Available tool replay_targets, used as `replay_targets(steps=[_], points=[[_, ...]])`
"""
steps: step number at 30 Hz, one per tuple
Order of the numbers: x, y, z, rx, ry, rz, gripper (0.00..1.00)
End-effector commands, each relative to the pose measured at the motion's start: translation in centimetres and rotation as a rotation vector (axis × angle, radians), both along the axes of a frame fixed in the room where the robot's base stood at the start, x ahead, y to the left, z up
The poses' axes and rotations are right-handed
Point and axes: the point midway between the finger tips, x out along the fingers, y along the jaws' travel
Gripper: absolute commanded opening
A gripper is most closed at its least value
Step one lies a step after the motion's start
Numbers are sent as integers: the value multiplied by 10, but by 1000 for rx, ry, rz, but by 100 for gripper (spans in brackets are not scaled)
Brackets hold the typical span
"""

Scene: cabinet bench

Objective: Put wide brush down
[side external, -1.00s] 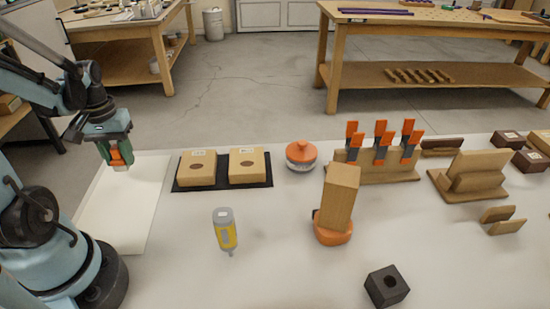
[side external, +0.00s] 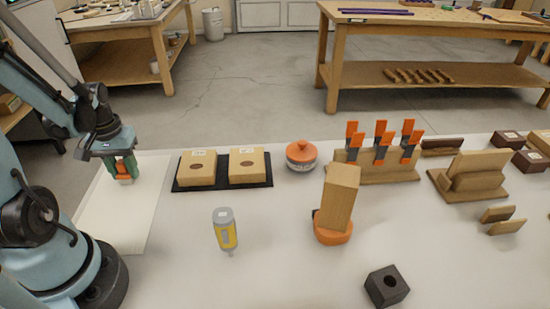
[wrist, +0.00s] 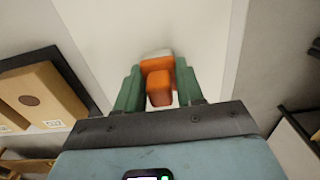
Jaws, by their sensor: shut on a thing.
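My gripper (side external: 123,172) is at the left of the bench in the side view, low over the white mat (side external: 108,225). In the wrist view my gripper (wrist: 159,88) has its green fingers shut on the wide brush (wrist: 158,85), which has an orange handle and a pale end. Part of the brush (side external: 124,179) shows below the fingers in the side view. I cannot tell whether its tip touches the mat. The mat (wrist: 200,30) also fills the upper middle of the wrist view.
A black tray (side external: 222,186) with two cardboard boxes lies right of the mat. Farther right are an orange-lidded jar (side external: 302,155), a wooden block (side external: 340,200) and a rack of orange-handled tools (side external: 378,165).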

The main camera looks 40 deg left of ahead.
Motion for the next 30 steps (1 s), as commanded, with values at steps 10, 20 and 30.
replay_targets(steps=[10, 20, 30], points=[[0, 0, -1, 0, 0, 0, 63], [0, 0, 7, 0, 0, 0, 63], [0, 0, 44, 0, 0, 0, 63]])
